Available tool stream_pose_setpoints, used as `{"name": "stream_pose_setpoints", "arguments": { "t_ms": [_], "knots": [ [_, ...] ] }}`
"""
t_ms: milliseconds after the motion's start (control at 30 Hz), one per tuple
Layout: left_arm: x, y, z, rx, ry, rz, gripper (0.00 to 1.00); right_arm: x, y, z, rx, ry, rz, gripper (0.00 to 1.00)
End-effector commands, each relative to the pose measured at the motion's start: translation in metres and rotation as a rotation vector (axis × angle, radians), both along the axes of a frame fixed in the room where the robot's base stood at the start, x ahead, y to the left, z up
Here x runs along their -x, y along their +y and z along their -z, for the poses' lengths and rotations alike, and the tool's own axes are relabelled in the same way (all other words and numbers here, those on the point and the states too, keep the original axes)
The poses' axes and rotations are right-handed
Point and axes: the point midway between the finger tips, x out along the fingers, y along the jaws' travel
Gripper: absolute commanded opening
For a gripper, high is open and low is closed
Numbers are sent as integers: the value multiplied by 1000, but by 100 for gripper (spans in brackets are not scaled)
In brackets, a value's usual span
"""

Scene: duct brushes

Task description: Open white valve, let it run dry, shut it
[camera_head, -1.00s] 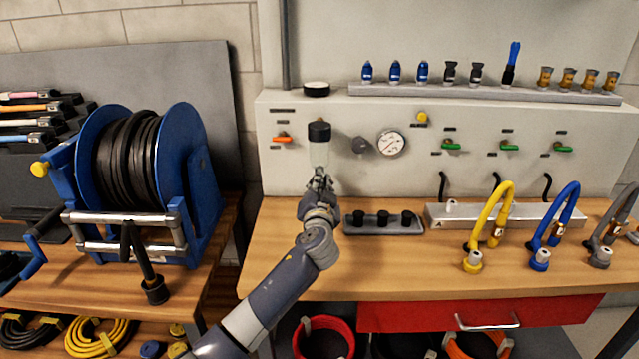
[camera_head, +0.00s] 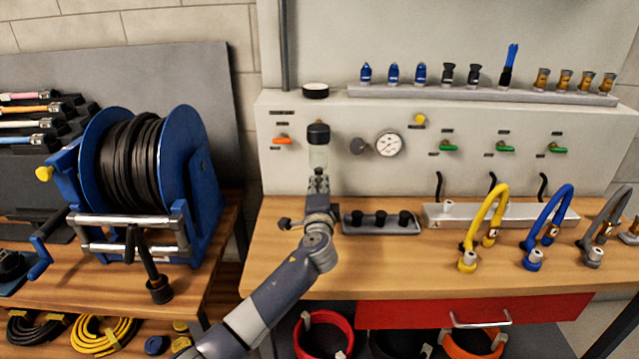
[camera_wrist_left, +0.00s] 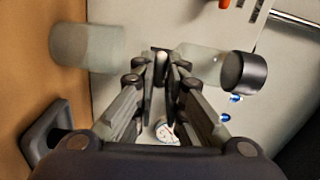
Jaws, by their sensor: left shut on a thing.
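My left gripper (camera_head: 318,176) reaches up to the underside of a clear bowl (camera_head: 318,156) with a black cap on the panel's front. In the left wrist view its fingers (camera_wrist_left: 161,62) are closed together on a small pale piece (camera_wrist_left: 161,68), which I take to be the white valve. The fingers hide most of it, so how far it is turned cannot be told. The bowl shows beside the fingertips in the wrist view (camera_wrist_left: 203,60), with a second cloudy cylinder (camera_wrist_left: 86,46) at left. My right gripper is not in view.
A gauge (camera_head: 389,144) and an orange-handled valve (camera_head: 282,141) flank the bowl on the panel. A grey tray (camera_head: 352,226) with black plugs lies close to my left wrist. Yellow (camera_head: 471,234) and blue hoses stand at right. A hose reel (camera_head: 150,170) stands at left.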

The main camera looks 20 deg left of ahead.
Motion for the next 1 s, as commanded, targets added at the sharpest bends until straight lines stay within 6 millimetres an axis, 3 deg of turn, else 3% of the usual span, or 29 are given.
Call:
{"name": "stream_pose_setpoints", "arguments": {
  "t_ms": [300,800,833,900,1000],
  "knots": [
    [0,0,1,-102,32,0,0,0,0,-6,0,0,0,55],
    [0,-1,2,-122,37,1,0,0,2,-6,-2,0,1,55],
    [0,-1,2,-122,37,1,15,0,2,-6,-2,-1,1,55],
    [0,-1,2,-121,37,1,31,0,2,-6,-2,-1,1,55],
    [0,0,2,-120,35,1,31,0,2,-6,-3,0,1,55]
  ]
}}
